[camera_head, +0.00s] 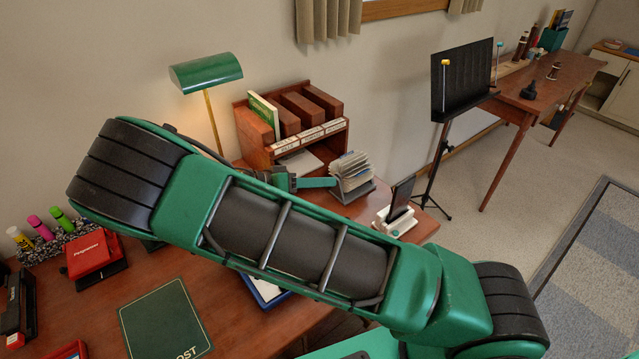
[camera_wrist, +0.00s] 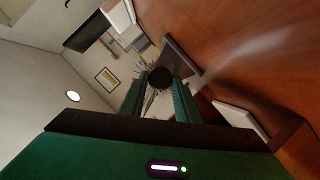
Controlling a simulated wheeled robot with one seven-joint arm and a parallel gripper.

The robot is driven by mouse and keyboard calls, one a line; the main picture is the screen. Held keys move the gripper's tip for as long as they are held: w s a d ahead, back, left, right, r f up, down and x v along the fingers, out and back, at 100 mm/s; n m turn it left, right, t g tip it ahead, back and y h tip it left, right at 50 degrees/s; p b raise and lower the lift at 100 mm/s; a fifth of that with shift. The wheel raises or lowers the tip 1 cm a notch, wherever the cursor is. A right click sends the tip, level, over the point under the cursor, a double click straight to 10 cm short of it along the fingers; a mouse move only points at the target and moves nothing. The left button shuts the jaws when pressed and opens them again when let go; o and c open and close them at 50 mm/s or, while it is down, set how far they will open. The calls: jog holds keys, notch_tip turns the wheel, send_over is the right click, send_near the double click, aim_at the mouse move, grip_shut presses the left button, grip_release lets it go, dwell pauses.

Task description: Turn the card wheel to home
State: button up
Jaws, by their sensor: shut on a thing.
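The card wheel (camera_head: 352,170), a rotary file with a fan of pale cards, stands on the desk beside the wooden organizer. My gripper (camera_head: 333,183) reaches it from the left, at its near side. In the wrist view, my two green fingers (camera_wrist: 160,88) are shut on a round black knob (camera_wrist: 160,76) on the wheel's side. The cards (camera_wrist: 149,100) show only in part behind the fingers and knob. A grey part of the wheel's stand (camera_wrist: 182,58) shows beside the knob. Small print on the cards cannot be read.
The wooden organizer (camera_head: 290,125) and green lamp (camera_head: 205,72) stand behind my gripper. A white holder with a dark device (camera_head: 398,212) stands right of the wheel. My arm crosses above the desk (camera_head: 235,315) and hides part of it. A music stand (camera_head: 462,80) is farther right.

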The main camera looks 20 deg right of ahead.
jog(key=n, duration=0.1)
jog(key=n+g+h, duration=0.1)
jog(key=n, duration=0.2)
jog(key=shift+w+a+f+h, duration=0.15)
jog(key=shift+w+f+h, duration=0.1)
jog(key=shift+f+h, duration=0.1)
jog(key=shift+n+g, duration=0.3)
jog(key=o, duration=1)
jog(key=shift+r, duration=0.5)
jog(key=s+a+r, duration=0.2)
jog(key=a+r, duration=0.1)
jog(key=s+a+r, duration=0.2)
jog(key=a+r, duration=0.1)
jog(key=s+a+r, duration=0.2)
jog(key=a+r, duration=0.2)
jog(key=shift+d, duration=0.1)
